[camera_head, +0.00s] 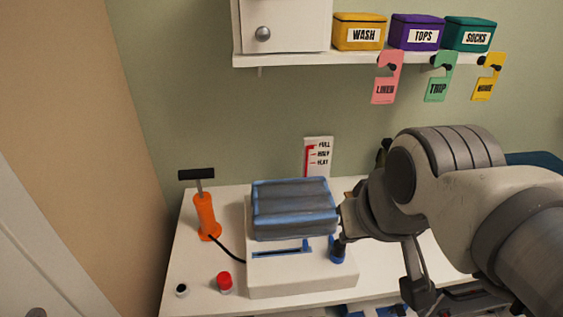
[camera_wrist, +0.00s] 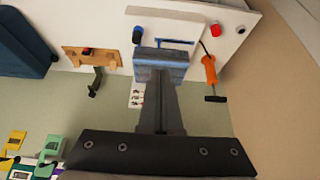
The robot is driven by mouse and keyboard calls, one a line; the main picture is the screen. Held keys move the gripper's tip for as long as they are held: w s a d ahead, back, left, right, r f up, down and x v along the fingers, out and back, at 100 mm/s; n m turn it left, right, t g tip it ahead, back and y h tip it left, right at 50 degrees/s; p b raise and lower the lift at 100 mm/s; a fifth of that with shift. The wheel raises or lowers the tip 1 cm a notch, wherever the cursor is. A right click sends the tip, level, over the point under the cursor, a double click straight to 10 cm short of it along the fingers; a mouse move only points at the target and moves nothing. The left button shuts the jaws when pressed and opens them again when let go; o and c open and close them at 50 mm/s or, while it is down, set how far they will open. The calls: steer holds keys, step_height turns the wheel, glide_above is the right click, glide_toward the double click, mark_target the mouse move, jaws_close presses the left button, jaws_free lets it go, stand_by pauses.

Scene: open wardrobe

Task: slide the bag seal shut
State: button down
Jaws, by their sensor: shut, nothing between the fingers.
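The bag (camera_head: 294,208), a grey block with blue edges, lies on top of a white stand (camera_head: 300,279). It also shows in the wrist view (camera_wrist: 160,56), partly behind my fingers. A blue strip (camera_head: 275,254) runs along the stand's face below the bag, with a small upright blue tab near its right end. I cannot tell for certain which blue part is the seal slider.
An orange hand pump (camera_head: 206,217) with a black hose stands left of the stand. A red cap (camera_head: 225,282) and a small black-topped item (camera_head: 182,290) sit front left. A level card (camera_head: 318,156) is behind the bag.

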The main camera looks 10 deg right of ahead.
steer(key=shift+w, duration=0.1)
steer(key=c, duration=1.2)
jaws_free()
steer(key=shift+w+f, duration=0.1)
steer(key=shift+w, duration=0.1)
steer(key=o, duration=0.4)
steer(key=w+f+g+b, duration=0.1)
steer(key=w+b, duration=0.1)
steer(key=w, duration=0.2)
steer(key=w+f+g+b, duration=0.1)
steer(key=w+f+b, duration=0.1)
steer(key=w, duration=0.2)
steer(key=w+f+g+b, duration=0.1)
steer(key=w+b, duration=0.2)
steer(key=w, duration=0.1)
steer(key=shift+w+f, duration=0.4)
steer(key=shift+c, duration=0.2)
steer(key=g+b, duration=0.3)
steer(key=b, duration=0.3)
glide_above(306, 241)
step_height(306, 241, down, 13)
step_height(306, 241, down, 17)
steer(key=b, duration=0.4)
steer(key=shift+r, duration=0.1)
jaws_close()
